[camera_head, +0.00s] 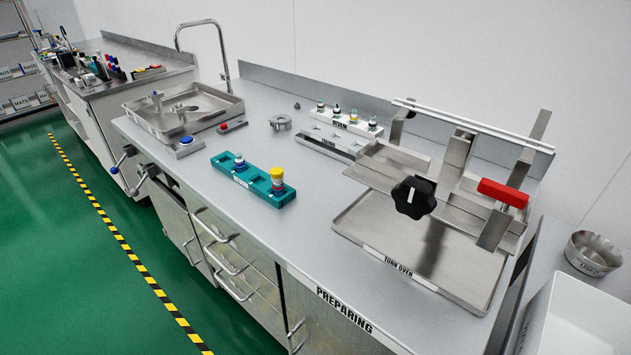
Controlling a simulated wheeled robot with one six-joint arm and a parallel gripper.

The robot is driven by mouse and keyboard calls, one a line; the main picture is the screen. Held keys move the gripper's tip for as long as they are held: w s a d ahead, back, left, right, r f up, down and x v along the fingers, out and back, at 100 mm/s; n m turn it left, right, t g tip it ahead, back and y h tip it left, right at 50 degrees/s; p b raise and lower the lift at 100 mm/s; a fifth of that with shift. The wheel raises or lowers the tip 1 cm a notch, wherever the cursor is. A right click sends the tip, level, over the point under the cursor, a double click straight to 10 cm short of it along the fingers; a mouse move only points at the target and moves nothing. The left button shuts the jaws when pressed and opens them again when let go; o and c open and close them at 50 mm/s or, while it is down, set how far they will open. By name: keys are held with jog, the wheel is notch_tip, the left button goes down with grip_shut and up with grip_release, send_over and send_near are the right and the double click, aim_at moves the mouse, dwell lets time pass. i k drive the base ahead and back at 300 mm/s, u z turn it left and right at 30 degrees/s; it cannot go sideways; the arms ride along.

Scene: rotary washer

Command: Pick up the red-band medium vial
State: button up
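My gripper is not in view. A white rack (341,126) with a label that seems to read MEDIUM stands at the back of the steel counter, against the low back wall. Several small vials with dark or teal caps stand upright in it, among them one at the left end (320,107) and one at the right end (373,123). Their bands are too small for me to tell which one is red. A teal rack (258,189) nearer the front holds a yellow-capped container (277,176) with a reddish part below the cap, and a blue-and-white one (239,161).
A second labelled rack (326,147) lies in front of the white one. A steel turn-over stand (380,165) with a black knob (413,197) and red handle (503,192) fills the right. A sink-like steel basin (205,100) is at left.

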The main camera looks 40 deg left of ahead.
aim_at(278, 188)
jog(key=u, duration=4.15)
jog(key=i, duration=1.7)
jog(key=z, duration=2.9)
